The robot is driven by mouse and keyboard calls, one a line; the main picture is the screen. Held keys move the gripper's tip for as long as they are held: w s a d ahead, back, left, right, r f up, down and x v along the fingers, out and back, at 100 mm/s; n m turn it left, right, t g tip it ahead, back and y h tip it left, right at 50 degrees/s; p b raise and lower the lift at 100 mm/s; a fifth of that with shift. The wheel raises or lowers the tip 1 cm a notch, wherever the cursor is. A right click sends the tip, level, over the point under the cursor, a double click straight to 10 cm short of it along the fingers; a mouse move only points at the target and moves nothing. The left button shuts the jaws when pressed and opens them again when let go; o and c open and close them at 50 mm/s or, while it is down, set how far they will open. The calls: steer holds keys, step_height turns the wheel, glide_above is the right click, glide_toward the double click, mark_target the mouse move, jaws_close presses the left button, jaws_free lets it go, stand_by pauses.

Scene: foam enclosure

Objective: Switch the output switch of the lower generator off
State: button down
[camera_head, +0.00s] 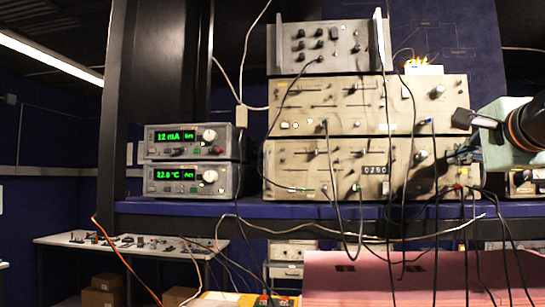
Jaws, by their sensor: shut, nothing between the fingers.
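Two wide beige generator-like units stand stacked on a blue shelf. The lower generator (300,177) has knobs, a small numeric counter window and several plugged cables on its front. The upper unit (343,92) rests on it. I cannot tell which small control is the output switch or how it is set; hanging cables cross the panel. My gripper (461,118) comes in from the right edge, shut and empty. In the picture it overlaps the right end of the upper unit, above the lower generator's right side. I cannot tell whether it touches anything.
Two small meters with green displays, the upper one (193,142) and the lower one (192,180), sit stacked left of the generators. A grey unit (318,48) tops the stack. Loose cables hang before the shelf (262,212). Pink foam (330,283) lies below. A white table (60,243) stands left.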

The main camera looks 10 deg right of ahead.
steer(key=shift+f, duration=0.15)
steer(key=shift+w+f+t+b, duration=0.2)
steer(key=shift+f+t+b, duration=0.1)
steer(key=shift+b, duration=0.85)
steer(key=shift+d+b, duration=0.15)
steer(key=shift+b, duration=0.75)
steer(key=shift+w+t, duration=0.1)
steer(key=shift+t, duration=0.2)
steer(key=shift+f, duration=0.15)
